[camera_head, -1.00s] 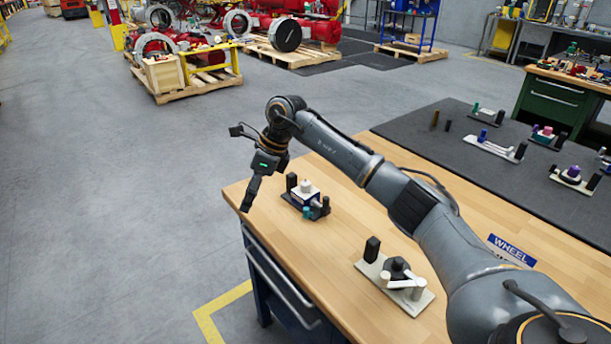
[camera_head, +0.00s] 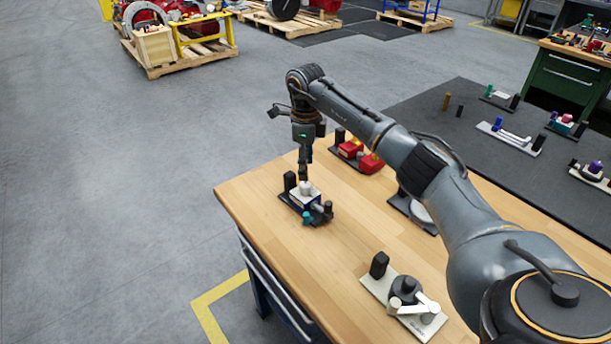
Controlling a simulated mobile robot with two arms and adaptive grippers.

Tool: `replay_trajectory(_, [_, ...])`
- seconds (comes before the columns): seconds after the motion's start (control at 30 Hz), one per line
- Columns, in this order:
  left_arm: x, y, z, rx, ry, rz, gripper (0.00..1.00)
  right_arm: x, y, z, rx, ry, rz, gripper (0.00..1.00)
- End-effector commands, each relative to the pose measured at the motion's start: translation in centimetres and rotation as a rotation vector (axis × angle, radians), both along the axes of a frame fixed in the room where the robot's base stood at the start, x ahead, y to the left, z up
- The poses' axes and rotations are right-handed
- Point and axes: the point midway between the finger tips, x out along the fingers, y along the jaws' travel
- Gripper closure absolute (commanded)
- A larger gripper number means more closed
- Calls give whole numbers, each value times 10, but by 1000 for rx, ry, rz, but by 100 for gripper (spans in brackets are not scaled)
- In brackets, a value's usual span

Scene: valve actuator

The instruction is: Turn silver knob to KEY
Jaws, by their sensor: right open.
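A small valve device on a dark base plate (camera_head: 317,218) sits near the table's far left corner. It has a white and blue block (camera_head: 303,198) with a pale, silver-looking knob (camera_head: 306,187) on top, a black post (camera_head: 290,181), and teal and black pegs at its front. My right gripper (camera_head: 304,178) points down, just above or beside the pale knob. I cannot tell whether they touch. The fingers look narrow and edge-on, open, with nothing seen between them. No KEY mark is legible. My left gripper is out of view.
On the wooden table (camera_head: 258,215), a white plate with a black knob and white lever (camera_head: 416,309) stands in front. A red device (camera_head: 369,160) and a dark plate with a pale disc (camera_head: 398,203) stand behind, near my arm. More devices are on the black mat (camera_head: 430,113).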

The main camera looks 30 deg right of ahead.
Motion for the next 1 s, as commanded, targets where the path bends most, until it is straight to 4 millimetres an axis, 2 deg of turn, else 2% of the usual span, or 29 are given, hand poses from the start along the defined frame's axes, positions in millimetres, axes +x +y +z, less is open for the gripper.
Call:
replay_trajectory(0.1, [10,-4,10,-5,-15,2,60,-1,1,-23,2,4,1,46])
replay_trajectory(0.23, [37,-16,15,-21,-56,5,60,0,1,-42,1,1,1,46])
replay_trajectory(0.33, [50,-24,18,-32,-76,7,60,0,1,-52,1,0,0,46])
replay_trajectory(0.47, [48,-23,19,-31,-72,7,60,0,1,-58,1,-1,1,46])
replay_trajectory(0.7, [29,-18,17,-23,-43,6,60,0,1,-59,1,-2,1,46])
replay_trajectory(0.73, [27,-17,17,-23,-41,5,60,0,1,-59,1,-2,1,48])
replay_trajectory(0.9, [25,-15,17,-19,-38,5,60,0,1,-59,1,-2,1,83])
replay_trajectory(1.0, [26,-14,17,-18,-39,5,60,0,1,-59,1,-1,1,100])
